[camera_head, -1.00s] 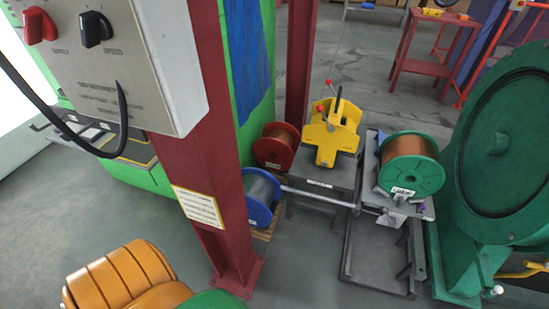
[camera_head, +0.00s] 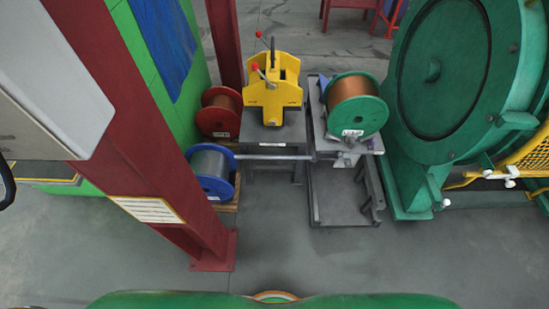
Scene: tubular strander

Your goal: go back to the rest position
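Neither of my grippers shows in the head view, so I cannot see whether they are open or shut. Green and orange rounded parts along the bottom edge look like my own body. In front of me stands a grey stand with a yellow fixture (camera_head: 272,92) that has red-knobbed levers. A green spool of copper wire (camera_head: 354,105) sits on the grey cradle to its right. A red spool (camera_head: 219,113) and a blue spool (camera_head: 211,172) stand to the left of the stand.
A red steel column (camera_head: 125,130) rises close on the left, beside a grey control box (camera_head: 45,75). A large green machine (camera_head: 440,90) with a yellow mesh guard (camera_head: 525,160) stands on the right. The grey floor (camera_head: 290,260) in front is clear.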

